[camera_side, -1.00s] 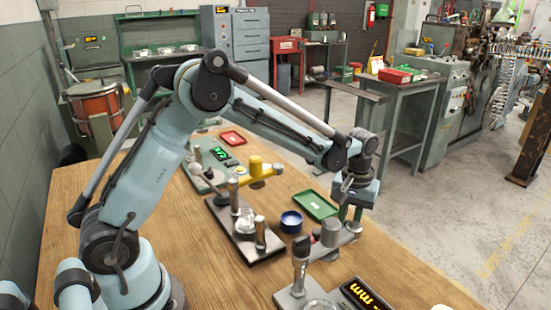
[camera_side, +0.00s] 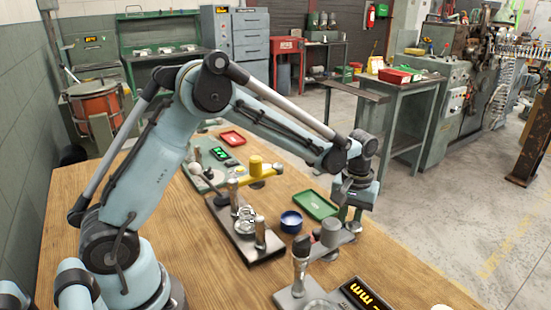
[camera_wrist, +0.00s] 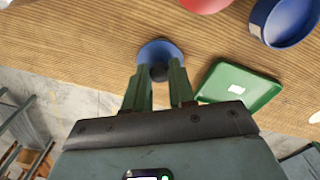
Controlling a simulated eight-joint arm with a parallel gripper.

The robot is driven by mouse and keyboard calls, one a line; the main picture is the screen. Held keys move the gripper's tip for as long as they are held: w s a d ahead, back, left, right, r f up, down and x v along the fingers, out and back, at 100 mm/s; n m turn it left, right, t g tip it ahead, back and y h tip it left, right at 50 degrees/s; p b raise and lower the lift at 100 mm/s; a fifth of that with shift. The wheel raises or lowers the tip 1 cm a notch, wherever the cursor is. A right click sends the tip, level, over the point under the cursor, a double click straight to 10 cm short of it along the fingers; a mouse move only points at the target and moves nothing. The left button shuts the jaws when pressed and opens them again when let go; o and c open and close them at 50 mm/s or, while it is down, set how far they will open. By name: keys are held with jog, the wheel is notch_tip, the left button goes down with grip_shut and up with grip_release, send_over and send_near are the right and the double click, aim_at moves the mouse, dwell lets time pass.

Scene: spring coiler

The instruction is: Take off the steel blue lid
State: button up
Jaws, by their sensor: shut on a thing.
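The steel blue lid (camera_wrist: 150,52) shows as a round disc in the wrist view, with a small dark knob at its middle. My gripper (camera_wrist: 160,75) is shut on that knob, one green finger on each side. What lies under the lid is hidden by it. In the side view my gripper (camera_side: 352,222) points down near the right edge of the bench, past the green tray. I cannot make out the lid clearly there.
A green tray (camera_side: 316,205) and a round blue dish (camera_side: 291,221) sit close by. A grey stand (camera_side: 300,260) with a grey cylinder (camera_side: 330,232) is at the front, next to a dark display (camera_side: 365,295). A yellow piece (camera_side: 255,165) stands farther back.

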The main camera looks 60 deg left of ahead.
jog(key=shift+f, duration=0.25)
jog(key=o, duration=1.2)
jog(key=shift+r, duration=0.1)
jog(key=shift+r, duration=3.9)
